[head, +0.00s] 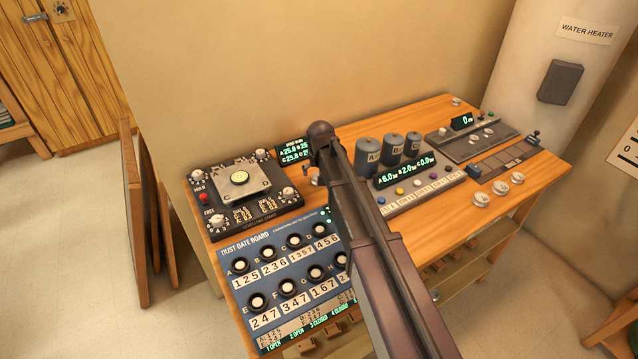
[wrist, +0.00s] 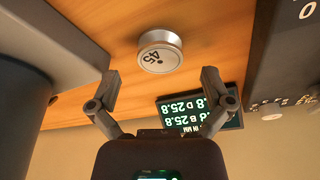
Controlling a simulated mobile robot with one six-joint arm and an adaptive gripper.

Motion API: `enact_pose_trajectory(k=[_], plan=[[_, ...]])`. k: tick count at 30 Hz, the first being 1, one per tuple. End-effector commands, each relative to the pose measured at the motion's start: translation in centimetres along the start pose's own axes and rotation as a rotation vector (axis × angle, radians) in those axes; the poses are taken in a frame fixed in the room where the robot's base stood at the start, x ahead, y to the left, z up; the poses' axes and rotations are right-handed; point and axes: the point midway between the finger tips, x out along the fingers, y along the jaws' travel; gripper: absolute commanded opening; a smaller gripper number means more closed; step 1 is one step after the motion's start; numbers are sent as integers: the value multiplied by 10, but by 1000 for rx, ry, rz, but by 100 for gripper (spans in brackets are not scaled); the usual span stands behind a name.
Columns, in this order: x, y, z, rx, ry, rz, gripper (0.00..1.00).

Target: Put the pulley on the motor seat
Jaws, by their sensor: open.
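A round silver disc marked 45 (wrist: 160,52), which looks like the pulley, stands on the wooden bench in the wrist view. My gripper (wrist: 161,77) is open and empty, with one finger to each side just below the disc in the picture. No contact with the disc shows. No part labelled as a motor seat can be read. A levelling stand with a silver plate (head: 243,187) is at the left of the bench.
A green-lettered display (wrist: 200,112) is close to my right finger in the wrist view. Grey cylinders (head: 368,155) stand right of my arm. The dust gate board (head: 262,277) is at the front left. White round pieces (head: 481,199) lie at the right.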

Motion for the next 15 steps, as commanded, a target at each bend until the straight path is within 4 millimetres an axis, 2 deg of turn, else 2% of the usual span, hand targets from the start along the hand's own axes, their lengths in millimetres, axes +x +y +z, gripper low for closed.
enact_pose_trajectory(k=[1,6,15], plan=[[8,0,0,0,0,0,100],[19,0,0,0,0,0,100],[22,1,0,1,0,0,100]])
